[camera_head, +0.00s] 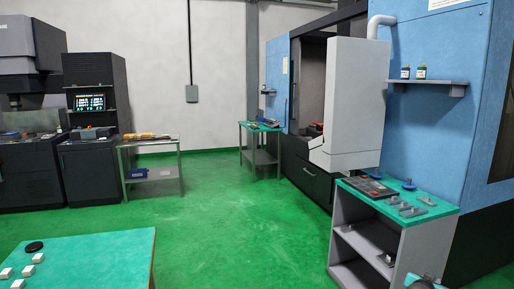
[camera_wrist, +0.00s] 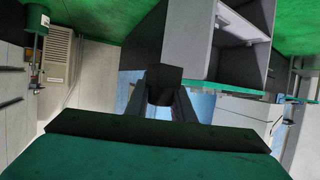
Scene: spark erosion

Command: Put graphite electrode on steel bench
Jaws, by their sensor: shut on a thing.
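In the wrist view my gripper (camera_wrist: 168,100) points away from the camera, its two dark fingers close together. It is shut on a dark block, which I take to be the graphite electrode (camera_wrist: 164,76). The fingers hide part of the block. A grey metal-legged bench (camera_head: 150,143), which looks like the steel bench, stands at the left against the back wall. Yellow and dark items lie on its top, and a blue bin and a white thing sit on its lower shelf.
A green-topped grey cabinet (camera_head: 343,240) with several metal parts stands at the right, beside a blue machine (camera_head: 432,120). A green table (camera_head: 95,262) with white blocks is at the front left. Another metal table (camera_head: 262,158) stands farther back. Green floor (camera_head: 235,220) between them is clear.

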